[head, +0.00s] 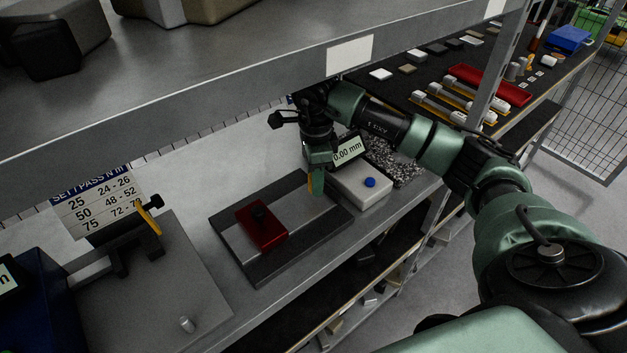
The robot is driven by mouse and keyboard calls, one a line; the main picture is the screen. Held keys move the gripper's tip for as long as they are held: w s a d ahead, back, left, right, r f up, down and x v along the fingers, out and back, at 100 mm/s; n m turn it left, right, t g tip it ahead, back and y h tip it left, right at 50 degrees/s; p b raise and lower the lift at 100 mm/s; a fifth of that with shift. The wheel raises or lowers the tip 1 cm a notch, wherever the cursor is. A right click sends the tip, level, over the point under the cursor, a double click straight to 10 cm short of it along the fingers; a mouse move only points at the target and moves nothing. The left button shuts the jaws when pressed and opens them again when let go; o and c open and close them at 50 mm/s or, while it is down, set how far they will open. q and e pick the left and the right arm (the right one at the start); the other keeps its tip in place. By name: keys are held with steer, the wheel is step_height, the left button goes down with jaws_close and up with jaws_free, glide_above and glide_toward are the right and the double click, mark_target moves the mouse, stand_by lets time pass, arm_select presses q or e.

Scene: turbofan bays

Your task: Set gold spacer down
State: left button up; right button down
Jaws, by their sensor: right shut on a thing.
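My right gripper (317,184) reaches in from the right and points down over the dark plate (285,258) on the shelf. It is shut on the gold spacer (309,182), which shows as a thin yellow strip beside the green finger. Most of the spacer is hidden by the finger. I cannot tell whether it touches the plate. My left gripper is not in view.
A red block (262,229) with a dark knob sits on the plate. Right of it is a white gauge (358,190) with a blue button and a "0.00 mm" display (349,151). A grey upper shelf (200,95) overhangs. A torque card (98,200) stands at left.

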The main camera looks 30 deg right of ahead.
steer(key=shift+w, duration=0.35)
steer(key=shift+a+f+p, duration=0.1)
steer(key=shift+f+p, duration=0.15)
steer(key=shift+p, duration=0.1)
step_height(320, 180, down, 2)
steer(key=shift+f+p, duration=0.1)
steer(key=shift+p, duration=0.6)
steer(key=shift+f, duration=0.45)
steer(key=shift+f, duration=0.2)
steer(key=c, duration=1)
jaws_free()
steer(key=shift+r, duration=0.1)
